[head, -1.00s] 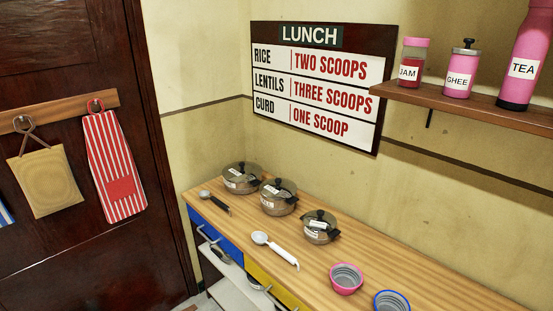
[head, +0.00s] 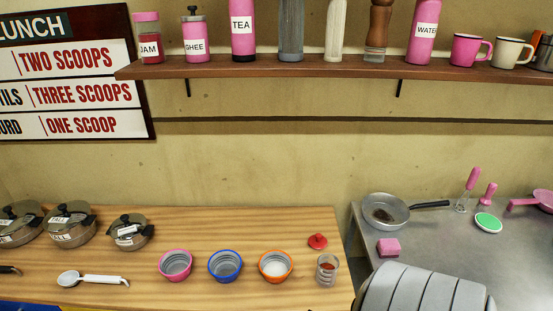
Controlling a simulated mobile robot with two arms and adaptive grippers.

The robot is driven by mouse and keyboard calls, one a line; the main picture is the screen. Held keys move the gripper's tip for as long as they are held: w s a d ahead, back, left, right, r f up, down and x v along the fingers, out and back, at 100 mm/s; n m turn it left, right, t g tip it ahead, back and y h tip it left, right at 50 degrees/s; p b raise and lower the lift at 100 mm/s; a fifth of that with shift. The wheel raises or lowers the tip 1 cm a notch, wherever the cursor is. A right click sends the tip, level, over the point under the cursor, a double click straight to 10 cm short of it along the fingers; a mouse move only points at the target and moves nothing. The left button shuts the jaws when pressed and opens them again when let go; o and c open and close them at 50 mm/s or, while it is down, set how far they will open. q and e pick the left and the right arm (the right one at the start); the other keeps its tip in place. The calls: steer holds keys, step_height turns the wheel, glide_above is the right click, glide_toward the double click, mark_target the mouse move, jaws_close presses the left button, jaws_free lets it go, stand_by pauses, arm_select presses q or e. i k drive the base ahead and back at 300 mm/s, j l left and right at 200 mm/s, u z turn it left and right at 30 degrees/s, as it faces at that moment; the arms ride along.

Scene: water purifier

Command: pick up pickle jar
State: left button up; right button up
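No thing in view carries a pickle label. A small clear jar (head: 327,271) with dark red contents stands uncovered at the right end of the wooden counter in the head view. A red lid (head: 317,241) with a knob lies just behind it, apart from the jar. A jar labelled JAM (head: 149,38), with a pink lid and red contents, stands at the left end of the wall shelf. Neither of my grippers shows in the head view, so their state is hidden.
The wooden counter (head: 210,220) holds pink, blue and orange bowls, a white spoon and lidded pots. The shelf (head: 300,68) above holds bottles and mugs. A pan (head: 386,210) and pink sponge (head: 388,247) are on the grey counter. A grey ribbed shape blocks the lower right.

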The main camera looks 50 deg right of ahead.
mark_target(328, 264)
steer(key=z, duration=2.1)
